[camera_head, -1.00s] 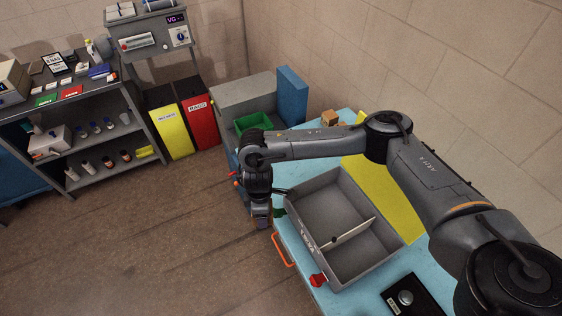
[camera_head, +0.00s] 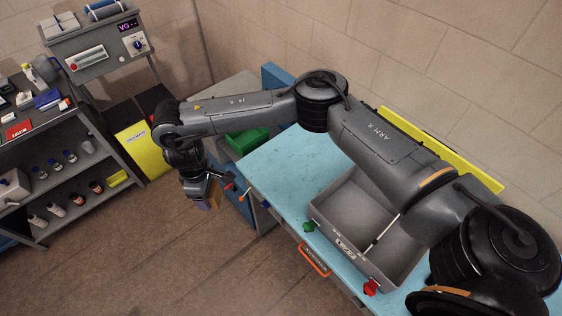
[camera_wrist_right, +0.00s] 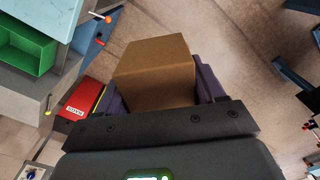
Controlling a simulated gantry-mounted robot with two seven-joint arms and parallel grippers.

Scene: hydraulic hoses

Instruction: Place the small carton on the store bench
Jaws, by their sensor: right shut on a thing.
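My right gripper (camera_head: 204,196) hangs over open floor, left of the light-blue table. In the right wrist view, the right gripper (camera_wrist_right: 160,92) is shut on a plain brown carton (camera_wrist_right: 153,62), with a dark finger on each side. In the head view only a small, dark part of the carton shows below the gripper. A grey shelved bench (camera_head: 112,137) at the left carries small goods on top and bottles below. No label shows whether it is the store bench. My left gripper is not in view.
The light-blue table (camera_head: 290,165) holds a grey divided tray (camera_head: 335,235). A green bin (camera_head: 247,141) stands behind the gripper. A yellow bin (camera_head: 143,150) is by the bench, and a red bin (camera_wrist_right: 82,104) shows in the wrist view. Floor between bench and table is clear.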

